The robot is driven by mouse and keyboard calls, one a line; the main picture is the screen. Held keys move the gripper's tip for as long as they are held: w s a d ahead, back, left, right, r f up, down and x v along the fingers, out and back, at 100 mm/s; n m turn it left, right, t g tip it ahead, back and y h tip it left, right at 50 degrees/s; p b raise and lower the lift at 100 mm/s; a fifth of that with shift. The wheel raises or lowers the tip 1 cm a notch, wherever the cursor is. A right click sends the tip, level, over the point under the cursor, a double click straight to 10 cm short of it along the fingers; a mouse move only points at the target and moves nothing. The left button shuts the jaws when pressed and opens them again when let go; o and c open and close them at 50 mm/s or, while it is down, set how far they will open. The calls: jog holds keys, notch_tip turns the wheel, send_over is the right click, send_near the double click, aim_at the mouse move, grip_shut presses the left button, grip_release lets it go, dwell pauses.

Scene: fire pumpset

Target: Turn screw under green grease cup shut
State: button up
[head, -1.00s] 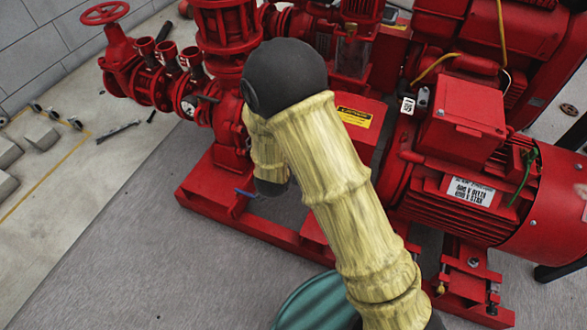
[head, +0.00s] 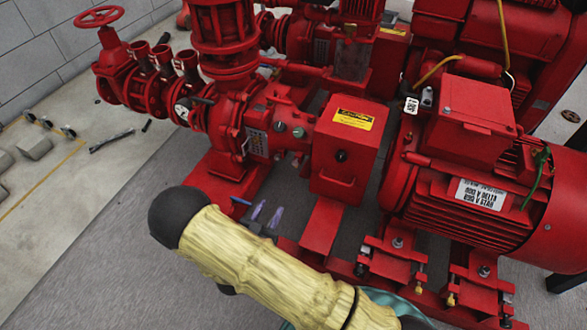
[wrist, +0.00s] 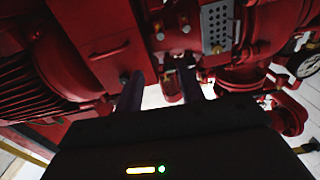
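Two small round cups sit on the red pump housing beside the box with the yellow label in the head view. The right one (head: 299,132) looks dark green, the left one (head: 279,127) greyer. Two small round fittings also show in the wrist view (wrist: 160,35) and (wrist: 187,28), but their colours are too dark to tell. I cannot make out the screw clearly. My gripper (head: 267,214) is open and empty, lower and nearer than the cups, apart from them. Its two dark fingers also show in the wrist view (wrist: 160,88), with a gap between them.
The red box with the yellow label (head: 345,155) stands right of the cups, and the red motor (head: 470,185) farther right. A dial gauge (head: 182,111) is at the left. The red base frame (head: 320,230) lies below. Grey floor (head: 100,220) at the left is free.

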aim_at(295, 165)
jog(key=b+x, duration=0.3)
jog(key=x, duration=0.5)
jog(key=b+x, duration=0.4)
jog(key=x, duration=0.4)
jog(key=shift+w+f, duration=0.2)
jog(key=shift+w, duration=0.1)
jog(key=shift+w+d+r, duration=0.15)
jog(key=shift+w+r, duration=0.05)
jog(key=shift+w, duration=0.15)
grip_shut()
